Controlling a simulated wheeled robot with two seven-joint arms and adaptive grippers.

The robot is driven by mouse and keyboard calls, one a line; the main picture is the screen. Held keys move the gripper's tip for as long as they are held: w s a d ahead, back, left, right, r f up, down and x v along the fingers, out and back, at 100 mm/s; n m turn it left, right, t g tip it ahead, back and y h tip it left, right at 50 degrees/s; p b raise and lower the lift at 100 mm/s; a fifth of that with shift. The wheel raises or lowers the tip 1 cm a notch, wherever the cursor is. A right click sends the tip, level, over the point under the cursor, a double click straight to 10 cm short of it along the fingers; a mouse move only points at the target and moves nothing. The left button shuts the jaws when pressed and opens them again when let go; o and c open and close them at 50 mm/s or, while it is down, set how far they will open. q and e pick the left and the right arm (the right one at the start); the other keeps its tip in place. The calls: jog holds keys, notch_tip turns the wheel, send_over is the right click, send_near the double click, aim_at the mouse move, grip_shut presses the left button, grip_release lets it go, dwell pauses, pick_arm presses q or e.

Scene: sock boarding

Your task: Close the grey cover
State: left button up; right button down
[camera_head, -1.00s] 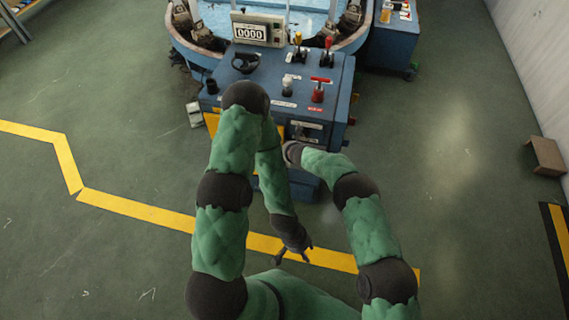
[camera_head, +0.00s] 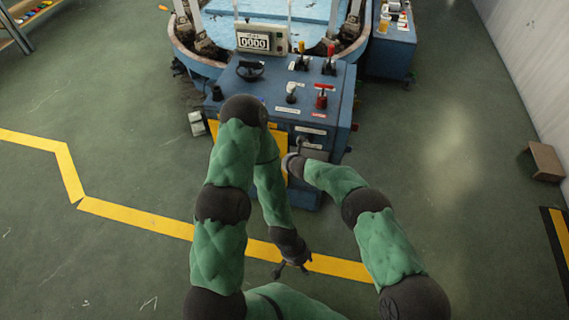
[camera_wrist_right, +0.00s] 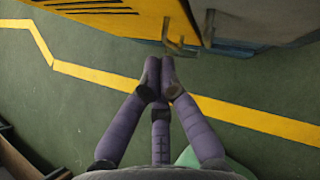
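A small grey panel (camera_head: 315,154), which looks like the grey cover, is on the front of the blue console. My right wrist partly hides it, and how far it stands open is unclear. In the right wrist view, a grey-blue panel (camera_wrist_right: 255,22) lies beside a yellow panel (camera_wrist_right: 125,18) with a metal handle (camera_wrist_right: 179,46). My right gripper (camera_wrist_right: 160,62) has its purple fingers together, just short of the handle, with nothing seen between them. My left gripper (camera_head: 291,270) hangs low in front of the console with its fingers apart and empty.
The blue console (camera_head: 270,100) carries a counter display (camera_head: 253,40), several levers and a red T-handle (camera_head: 321,96). A round blue machine stands behind it. A second blue cabinet (camera_head: 388,50) is at the back right.

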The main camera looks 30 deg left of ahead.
jog(key=shift+s+d+r+p, duration=0.15)
jog(key=shift+s+d+r, duration=0.1)
jog(key=shift+s+r, duration=0.75)
jog(key=shift+s+d+r+p, duration=0.15)
jog(key=shift+s+d+r, duration=0.1)
jog(key=shift+s+r, duration=0.7)
